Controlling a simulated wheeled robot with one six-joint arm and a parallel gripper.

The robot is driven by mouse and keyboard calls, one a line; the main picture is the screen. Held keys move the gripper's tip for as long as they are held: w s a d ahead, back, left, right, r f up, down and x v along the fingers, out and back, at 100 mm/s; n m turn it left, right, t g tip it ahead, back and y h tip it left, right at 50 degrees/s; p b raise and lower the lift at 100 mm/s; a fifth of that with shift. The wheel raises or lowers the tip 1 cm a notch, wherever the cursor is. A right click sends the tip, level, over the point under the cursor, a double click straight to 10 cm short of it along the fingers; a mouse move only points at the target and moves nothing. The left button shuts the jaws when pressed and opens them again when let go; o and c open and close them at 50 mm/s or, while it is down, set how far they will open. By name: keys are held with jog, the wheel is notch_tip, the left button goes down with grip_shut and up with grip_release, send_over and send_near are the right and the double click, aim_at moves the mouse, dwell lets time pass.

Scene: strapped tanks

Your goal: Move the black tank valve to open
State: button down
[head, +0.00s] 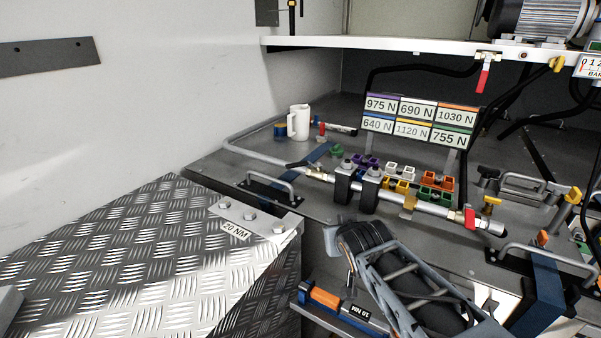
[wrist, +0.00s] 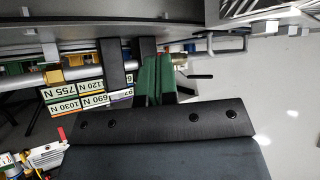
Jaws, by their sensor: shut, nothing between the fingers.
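A small black lever (head: 302,163) sits on the silver pipe, left of the two black clamps, in the head view. It looks like the black valve handle. In the wrist view, which is upside down, a black lever (wrist: 200,76) lies to the right of my gripper, roughly crosswise to the view. My gripper (wrist: 158,80) has green fingers, shut and empty. They reach toward the pipe beside the black clamps, apart from the lever in the picture. Whether they touch the pipe cannot be told. In the head view my arm hides part of the bench front.
A label board (head: 418,120) stands behind the pipe, with several coloured square parts before it. A red-handled valve (head: 470,218) is at the pipe's right end. Metal handles (head: 270,185) stick up in front. A white jug (head: 298,122) stands at the back left. A shelf (head: 400,44) hangs above.

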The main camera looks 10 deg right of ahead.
jog(key=w+r+n+t+y+b, duration=0.1)
jog(key=w+r+t+b, duration=0.15)
jog(key=w+t, duration=0.3)
jog(key=n+t+y+p, duration=0.2)
jog(key=y+p, duration=0.2)
send_near(297, 167)
jog(key=w, duration=0.2)
jog(key=w+a, duration=0.1)
jog(key=w, duration=0.4)
jog(key=shift+w+a+r, duration=0.15)
jog(key=shift+a, duration=0.15)
